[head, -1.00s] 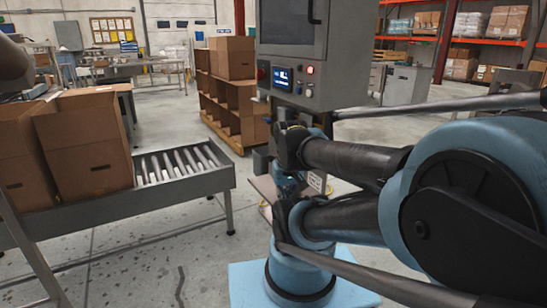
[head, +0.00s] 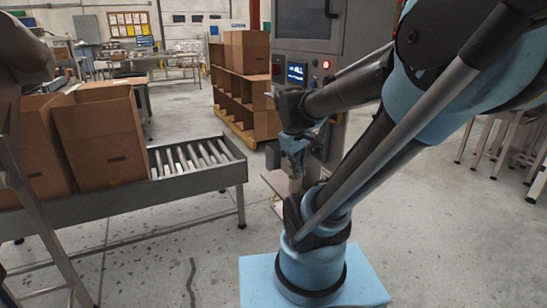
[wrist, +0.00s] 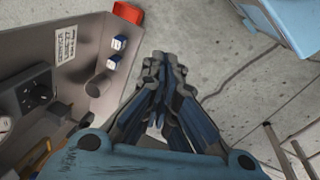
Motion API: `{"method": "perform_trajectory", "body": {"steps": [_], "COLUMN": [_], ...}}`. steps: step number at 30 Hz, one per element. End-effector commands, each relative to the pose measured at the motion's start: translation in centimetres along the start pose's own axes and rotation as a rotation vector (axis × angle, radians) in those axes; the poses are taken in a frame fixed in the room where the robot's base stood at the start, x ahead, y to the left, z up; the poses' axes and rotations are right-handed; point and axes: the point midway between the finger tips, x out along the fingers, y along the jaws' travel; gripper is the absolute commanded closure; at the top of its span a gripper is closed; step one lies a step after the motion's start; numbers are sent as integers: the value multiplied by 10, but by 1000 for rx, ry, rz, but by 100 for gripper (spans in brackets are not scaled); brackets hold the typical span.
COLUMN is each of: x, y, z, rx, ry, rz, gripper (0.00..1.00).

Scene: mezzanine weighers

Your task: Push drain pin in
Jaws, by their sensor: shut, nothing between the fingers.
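My gripper (wrist: 165,100) is shut and empty in the wrist view, with its fingers side by side over the grey floor. To its left is a brown-grey panel with a short round grey peg (wrist: 98,86), which may be the drain pin; I cannot tell for sure. The fingertips are apart from the peg, with a gap between them. In the head view my gripper (head: 295,150) points down in front of the grey machine cabinet (head: 313,30), and my arm hides part of the machine's lower body.
In the head view a roller conveyor (head: 215,180) with cardboard boxes (head: 100,140) stands to the left. Open floor lies between.

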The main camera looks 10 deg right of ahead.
Motion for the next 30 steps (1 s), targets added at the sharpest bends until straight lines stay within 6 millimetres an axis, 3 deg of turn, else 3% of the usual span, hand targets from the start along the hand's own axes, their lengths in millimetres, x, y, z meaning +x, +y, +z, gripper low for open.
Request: {"method": "perform_trajectory", "body": {"steps": [15,30], "x": [-8,21], "y": [47,54], "z": [-119,-247], "rx": [-534,-1015], "ry": [-145,-333], "rz": [147,265], "gripper": [100,100]}}
